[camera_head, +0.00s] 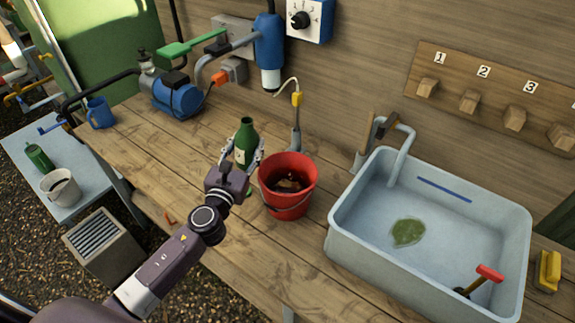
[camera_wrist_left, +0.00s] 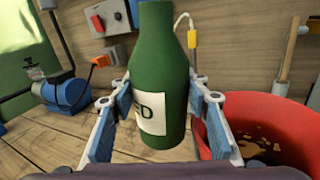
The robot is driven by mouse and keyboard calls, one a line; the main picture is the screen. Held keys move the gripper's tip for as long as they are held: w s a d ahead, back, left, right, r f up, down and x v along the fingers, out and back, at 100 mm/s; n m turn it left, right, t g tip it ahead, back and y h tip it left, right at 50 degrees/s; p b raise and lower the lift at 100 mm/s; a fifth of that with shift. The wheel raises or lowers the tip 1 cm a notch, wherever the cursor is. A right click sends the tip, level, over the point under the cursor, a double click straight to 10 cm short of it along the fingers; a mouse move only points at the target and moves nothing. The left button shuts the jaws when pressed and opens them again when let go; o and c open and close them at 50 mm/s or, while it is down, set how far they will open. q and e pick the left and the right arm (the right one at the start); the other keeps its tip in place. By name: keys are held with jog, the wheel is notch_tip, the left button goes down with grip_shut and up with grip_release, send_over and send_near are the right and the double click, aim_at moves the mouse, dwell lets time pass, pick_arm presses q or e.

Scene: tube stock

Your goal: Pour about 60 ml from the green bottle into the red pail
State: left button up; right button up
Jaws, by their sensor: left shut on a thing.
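The green bottle (camera_head: 246,140) has a pale label and stands nearly upright on the workbench, or just above it; I cannot tell which. My left gripper (camera_head: 243,158) is shut on it, with one finger on each side in the left wrist view (camera_wrist_left: 157,110). The bottle (camera_wrist_left: 160,60) fills the middle of that view. The red pail (camera_head: 290,204) stands on the bench just right of the bottle, with brown matter inside. It also shows at the right of the wrist view (camera_wrist_left: 245,110). My right gripper is not in view.
A grey sink basin (camera_head: 430,265) with a red-handled tool is right of the pail. A blue pump (camera_head: 178,98) and a blue mug (camera_head: 99,112) stand at the back left.

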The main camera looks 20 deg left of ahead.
pick_arm(q)
jog(key=shift+r+n+p, duration=0.7)
jog(key=shift+r+p, duration=0.45)
jog(key=shift+r, duration=0.3)
dwell(1.9)
